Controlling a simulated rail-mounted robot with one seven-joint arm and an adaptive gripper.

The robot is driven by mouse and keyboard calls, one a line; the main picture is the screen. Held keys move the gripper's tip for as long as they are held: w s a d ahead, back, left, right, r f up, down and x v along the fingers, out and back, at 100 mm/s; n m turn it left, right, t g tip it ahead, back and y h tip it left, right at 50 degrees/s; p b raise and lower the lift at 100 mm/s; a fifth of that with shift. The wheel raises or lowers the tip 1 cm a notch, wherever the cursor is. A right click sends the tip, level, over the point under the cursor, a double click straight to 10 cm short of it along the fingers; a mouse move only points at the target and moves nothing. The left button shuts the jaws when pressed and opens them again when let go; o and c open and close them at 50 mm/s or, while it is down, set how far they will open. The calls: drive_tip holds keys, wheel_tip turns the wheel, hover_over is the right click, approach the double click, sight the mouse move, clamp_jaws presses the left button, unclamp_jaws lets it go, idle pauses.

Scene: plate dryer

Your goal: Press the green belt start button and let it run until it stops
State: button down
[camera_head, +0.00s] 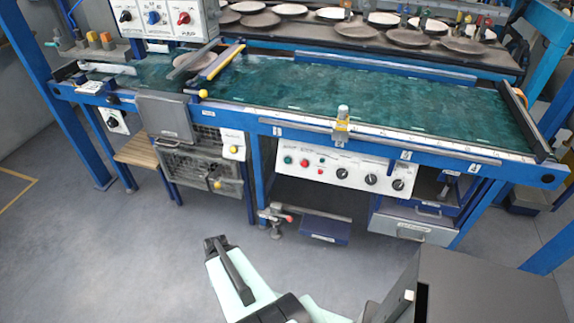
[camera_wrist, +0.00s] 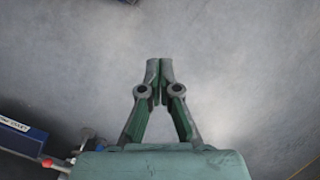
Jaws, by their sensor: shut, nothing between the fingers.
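The green button (camera_head: 287,160) sits at the left end of a white control panel (camera_head: 335,175) under the front rail of the belt table. Red buttons and several black knobs are to its right. The green belt (camera_head: 380,95) runs along the table; whether it moves cannot be told. My gripper (camera_wrist: 160,70) is shut and empty in the wrist view, with its fingertips together above bare grey floor. It is apart from the panel, and the green button is not in the wrist view. Part of my arm shows low in the head view.
A blue box with a white label (camera_head: 325,232) sits low beneath the panel, beside a red-tipped clamp-like part (camera_head: 275,216). A grey drawer (camera_head: 412,226) is to the right, wire baskets (camera_head: 187,163) to the left. A small white box with a yellow button (camera_head: 234,147) hangs left. Floor in front is clear.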

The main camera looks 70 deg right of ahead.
sight(286, 162)
drive_tip(key=d+r+m+t+h+b, duration=0.1)
drive_tip(key=d+r+m+t, duration=0.2)
drive_tip(key=d, duration=0.5)
drive_tip(key=d+r+m+t+h+b, duration=0.1)
drive_tip(key=d+r+m+t+b, duration=0.1)
drive_tip(key=d+m, duration=0.5)
drive_tip(key=d+r+m+t+h+b, duration=0.1)
drive_tip(key=d+r+m+t, duration=0.15)
drive_tip(key=d, duration=0.75)
drive_tip(key=s+d+r+m+t+h+b, duration=0.1)
drive_tip(key=d+r+m+h, duration=0.3)
drive_tip(key=d+r+m, duration=0.4)
drive_tip(key=s+d+r+m+t+h, duration=0.3)
drive_tip(key=d+r+m, duration=0.4)
drive_tip(key=d, duration=0.3)
drive_tip(key=shift+s+d+r+m+t+h+b, duration=0.25)
drive_tip(key=shift+r+m+t+h+b, duration=0.15)
drive_tip(key=shift+r, duration=0.35)
drive_tip(key=shift+d+f, duration=0.1)
drive_tip(key=shift+w+d+f+b, duration=0.1)
drive_tip(key=shift+d+f+b, duration=0.3)
drive_tip(key=shift+d+f, duration=0.55)
drive_tip(key=shift+w+d+f+b, duration=0.15)
drive_tip(key=shift+d+f+b, duration=0.25)
drive_tip(key=shift+d, duration=1.1)
drive_tip(key=shift+w+d+f+b, duration=0.1)
drive_tip(key=shift+d+f+b, duration=0.25)
drive_tip(key=shift+d+f, duration=0.65)
drive_tip(key=shift+d+r, duration=0.2)
drive_tip(key=shift+d, duration=0.1)
